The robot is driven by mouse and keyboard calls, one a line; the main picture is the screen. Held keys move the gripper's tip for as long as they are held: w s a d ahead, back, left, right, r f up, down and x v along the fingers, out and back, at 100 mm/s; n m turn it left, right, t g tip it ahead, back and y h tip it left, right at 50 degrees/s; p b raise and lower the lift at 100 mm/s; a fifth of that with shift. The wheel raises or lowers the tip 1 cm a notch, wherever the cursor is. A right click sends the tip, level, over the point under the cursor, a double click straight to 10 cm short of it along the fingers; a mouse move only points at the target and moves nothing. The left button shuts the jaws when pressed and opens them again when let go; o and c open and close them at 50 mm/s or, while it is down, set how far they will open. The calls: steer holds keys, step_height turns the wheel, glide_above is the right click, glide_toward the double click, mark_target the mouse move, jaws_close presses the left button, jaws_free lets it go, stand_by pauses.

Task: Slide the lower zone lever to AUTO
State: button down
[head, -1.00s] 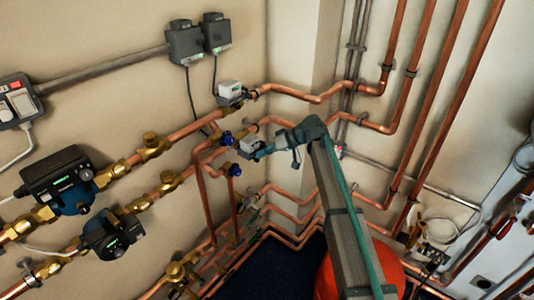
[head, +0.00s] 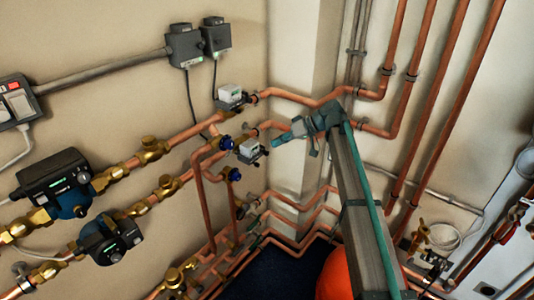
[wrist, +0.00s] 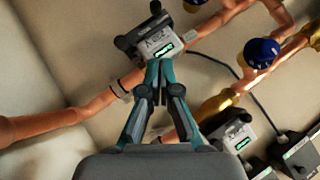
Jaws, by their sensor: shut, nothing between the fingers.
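The lower zone valve (head: 249,151) is a pale box with a green-lit display on a dark base, on the lower of two copper pipes. It also shows in the wrist view (wrist: 163,42), just beyond my fingertips. I cannot make out its lever or the lever's setting clearly. My gripper (head: 275,142) is teal and grey, right of the valve with a small gap in the head view. In the wrist view my gripper (wrist: 160,68) has its fingertips together and empty, pointing at the display side of the valve; contact there cannot be told.
A similar upper zone valve (head: 231,95) sits on the pipe above. Blue caps (head: 226,142) stand left of the lower valve. Copper pipes run close behind and beneath. Two pumps (head: 58,182) are at left. A red rounded vessel (head: 335,275) is below my arm.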

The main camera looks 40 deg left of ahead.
steer(key=shift+b+v, duration=0.45)
steer(key=shift+v, duration=2)
steer(key=shift+a, duration=0.1)
steer(key=s+d+f+m+t+h, duration=0.1)
steer(key=d+f+m+t+h, duration=0.15)
steer(key=d+f, duration=0.75)
steer(key=d+f+m+t+h, duration=0.1)
steer(key=d+f+m, duration=0.4)
steer(key=f, duration=0.8)
steer(key=s+d+f+m+h, duration=0.1)
steer(key=s+d+f, duration=0.3)
steer(key=d+f, duration=0.6)
steer(key=s+d+f+m+h, duration=0.2)
steer(key=s+d+f, duration=0.2)
steer(key=d+f, duration=0.55)
steer(key=s+d+f+m+g+h, duration=0.1)
steer(key=s+d+f, duration=0.4)
steer(key=s+d, duration=0.35)
steer(key=s+d+f+m+g+h, duration=0.1)
steer(key=s+d+f+m+h, duration=0.1)
steer(key=s+d+f, duration=0.55)
steer(key=s+d+f+m+g, duration=0.1)
steer(key=s+d, duration=0.5)
steer(key=s, duration=0.4)
steer(key=s+d+f+g, duration=0.2)
steer(key=s+d, duration=0.5)
steer(key=s, duration=0.4)
steer(key=shift+m, duration=0.35)
